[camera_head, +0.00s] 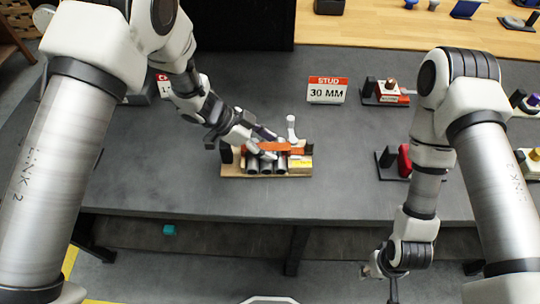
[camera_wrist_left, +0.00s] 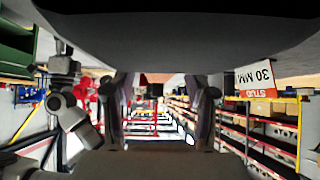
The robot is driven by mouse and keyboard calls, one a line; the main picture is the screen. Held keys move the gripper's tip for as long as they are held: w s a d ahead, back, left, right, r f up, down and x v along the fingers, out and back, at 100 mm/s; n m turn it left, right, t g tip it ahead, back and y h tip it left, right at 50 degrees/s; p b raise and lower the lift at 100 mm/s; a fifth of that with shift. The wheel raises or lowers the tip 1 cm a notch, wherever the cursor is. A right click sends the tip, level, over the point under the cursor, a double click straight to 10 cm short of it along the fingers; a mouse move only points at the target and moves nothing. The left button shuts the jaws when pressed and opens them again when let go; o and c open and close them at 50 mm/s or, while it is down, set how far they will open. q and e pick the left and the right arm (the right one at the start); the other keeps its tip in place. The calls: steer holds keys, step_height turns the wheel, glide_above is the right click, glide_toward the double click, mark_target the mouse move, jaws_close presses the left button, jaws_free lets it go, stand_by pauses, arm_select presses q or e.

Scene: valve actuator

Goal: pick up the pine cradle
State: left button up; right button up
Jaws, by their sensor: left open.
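The pine cradle (camera_head: 236,170) is on the dark grey table in the middle of the head view. It is a light wooden base carrying several grey tubes, with an orange piece across them, a black block at its left end and a yellow label at its right. My left gripper (camera_head: 268,147) is open, reaching in from the upper left, with its fingers over the orange piece. I cannot tell whether they touch it. In the left wrist view both fingers (camera_wrist_left: 160,115) stand apart; I cannot make out the cradle there. My right gripper (camera_head: 383,272) hangs in front of the table, away from the cradle.
A "STUD 30 MM" sign (camera_head: 327,91) stands behind the cradle. A white peg-like thing (camera_head: 291,128) rises just behind it. Red fixtures on black bases (camera_head: 403,160) stand to the right. The table between cradle and front edge is clear.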

mark_target(266, 146)
arm_select(q)
steer(key=shift+a, duration=0.1)
jaws_close()
steer(key=shift+r, duration=0.1)
step_height(266, 146, up, 9)
steer(key=shift+f, duration=0.2)
steer(key=f, duration=0.6)
steer(key=shift+w+f, duration=0.2)
steer(key=shift+f, duration=0.05)
steer(key=shift+s+f, duration=0.25)
steer(key=shift+f, duration=0.3)
steer(key=shift+w+f, duration=0.15)
